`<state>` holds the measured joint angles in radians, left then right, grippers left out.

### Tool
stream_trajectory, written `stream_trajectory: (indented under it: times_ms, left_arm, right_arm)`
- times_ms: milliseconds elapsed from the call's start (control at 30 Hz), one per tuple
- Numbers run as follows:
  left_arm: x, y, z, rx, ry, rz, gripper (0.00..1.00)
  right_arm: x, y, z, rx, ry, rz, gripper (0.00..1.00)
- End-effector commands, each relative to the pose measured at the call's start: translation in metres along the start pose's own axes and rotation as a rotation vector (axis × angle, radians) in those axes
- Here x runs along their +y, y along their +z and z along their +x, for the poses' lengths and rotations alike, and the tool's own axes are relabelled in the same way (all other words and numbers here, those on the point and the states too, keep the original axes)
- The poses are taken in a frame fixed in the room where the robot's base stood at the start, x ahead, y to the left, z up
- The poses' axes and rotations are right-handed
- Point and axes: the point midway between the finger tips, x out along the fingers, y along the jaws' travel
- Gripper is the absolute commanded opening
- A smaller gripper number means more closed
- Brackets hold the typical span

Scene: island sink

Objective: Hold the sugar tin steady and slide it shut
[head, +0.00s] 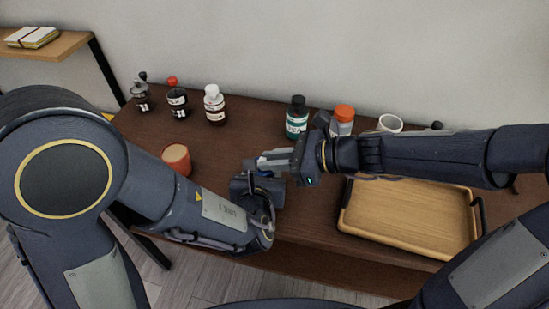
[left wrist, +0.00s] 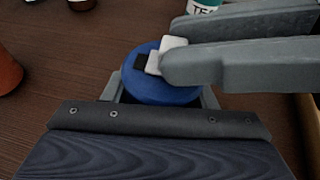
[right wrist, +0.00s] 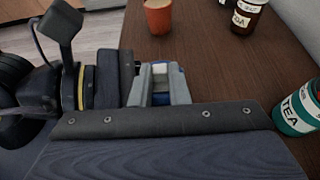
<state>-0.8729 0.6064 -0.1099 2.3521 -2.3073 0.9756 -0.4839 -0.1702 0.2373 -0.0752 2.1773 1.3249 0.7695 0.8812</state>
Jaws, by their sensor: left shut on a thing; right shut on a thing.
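The sugar tin shows in the left wrist view as a round blue top (left wrist: 152,90) with a small black patch beside a white tab (left wrist: 172,46). My left gripper (head: 262,184) is shut around the tin's sides, its fingers mostly hidden below the blue top. My right gripper (head: 273,161) reaches in from the right above it and is shut on the white tab; its grey fingers cover part of the top. In the right wrist view, the tab (right wrist: 160,69) shows between those fingers, with a little blue beside it. The tin's lower body is hidden.
An orange-brown cup (head: 176,158) stands left of the grippers. A teal-labelled tea bottle (head: 297,118), an orange-capped jar (head: 342,120) and a white cup (head: 390,123) stand behind. Several dark bottles stand back left. A wooden tray (head: 408,222) fills the table's right side.

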Motion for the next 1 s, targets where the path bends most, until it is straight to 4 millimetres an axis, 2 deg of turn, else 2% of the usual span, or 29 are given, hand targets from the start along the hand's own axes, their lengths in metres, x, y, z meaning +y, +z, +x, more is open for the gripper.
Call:
stream_trajectory:
  times_ms: [133,333,367,433,700,867,1000]
  left_arm:
    - [0.0,0.0,0.0,0.0,0.0,0.0,0.26]
    - [0.0,0.0,0.0,0.0,-0.001,0.0,0.26]
    - [0.0,0.0,0.0,0.0,0.0,0.0,0.26]
    - [0.0,0.0,0.0,0.0,0.0,0.0,0.26]
    - [0.0,0.0,0.0,0.0,0.0,0.0,0.26]
    - [0.0,0.0,0.0,0.0,0.0,0.0,0.26]
    - [0.0,0.0,0.0,0.0,0.0,0.0,0.26]
  right_arm:
    - [0.0,0.005,0.012,0.0,0.001,0.0,0.0]
    - [0.0,0.005,0.012,0.0,0.0,0.0,0.0]
    - [0.0,0.005,0.012,0.0,0.0,0.0,0.17]
    - [0.0,0.005,0.011,0.0,0.0,0.0,0.25]
    - [0.0,0.005,0.011,0.0,-0.001,0.0,0.25]
    - [-0.002,0.006,-0.004,-0.003,-0.005,-0.002,0.25]
    - [-0.002,0.006,-0.032,-0.003,-0.009,-0.003,0.25]
